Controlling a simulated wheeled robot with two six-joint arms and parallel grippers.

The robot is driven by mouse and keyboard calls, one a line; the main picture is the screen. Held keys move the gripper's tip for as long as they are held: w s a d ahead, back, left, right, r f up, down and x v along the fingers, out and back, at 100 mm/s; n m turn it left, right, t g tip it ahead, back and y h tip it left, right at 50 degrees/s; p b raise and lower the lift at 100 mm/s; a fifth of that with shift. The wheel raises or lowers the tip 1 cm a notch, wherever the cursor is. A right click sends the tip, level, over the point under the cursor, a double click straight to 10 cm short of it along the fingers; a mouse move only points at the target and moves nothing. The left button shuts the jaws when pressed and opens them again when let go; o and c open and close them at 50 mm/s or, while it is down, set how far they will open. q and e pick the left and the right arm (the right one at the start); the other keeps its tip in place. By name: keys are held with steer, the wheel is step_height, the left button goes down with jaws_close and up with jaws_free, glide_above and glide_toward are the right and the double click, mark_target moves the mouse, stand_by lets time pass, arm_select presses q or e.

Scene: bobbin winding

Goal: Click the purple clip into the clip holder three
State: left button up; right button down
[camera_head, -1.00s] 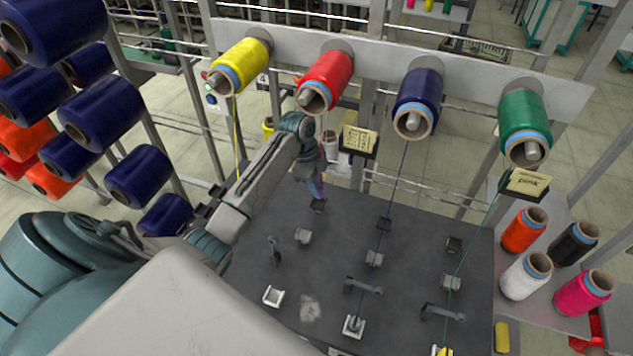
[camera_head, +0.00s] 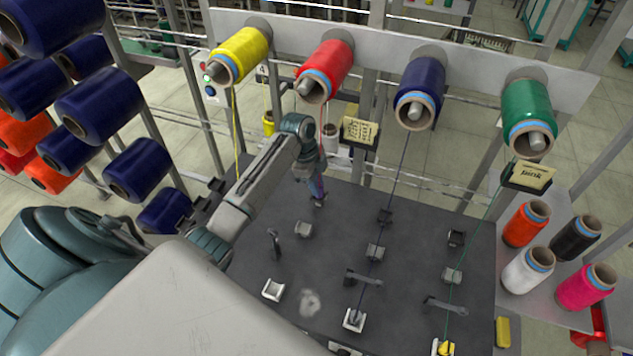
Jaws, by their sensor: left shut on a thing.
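My left gripper (camera_head: 317,190) reaches down at the back left of the grey work board. It is shut on a small purple thing, which I take to be the purple clip (camera_head: 318,202); it is too small and partly hidden to see its shape. The fingertips are close to the board, but I cannot tell whether the clip touches a holder. None shows a readable number. My right gripper is not in view.
Yellow (camera_head: 242,54), red (camera_head: 325,71), blue (camera_head: 419,92) and green (camera_head: 529,117) spools hang above. Blue and green threads run down across the board. Hooked guides (camera_head: 362,280) and grey blocks (camera_head: 375,252) stand on it. Loose spools (camera_head: 526,223) stand at right.

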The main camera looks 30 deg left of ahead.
arm_select(q)
steer(key=shift+f, duration=0.3)
steer(key=o, duration=1)
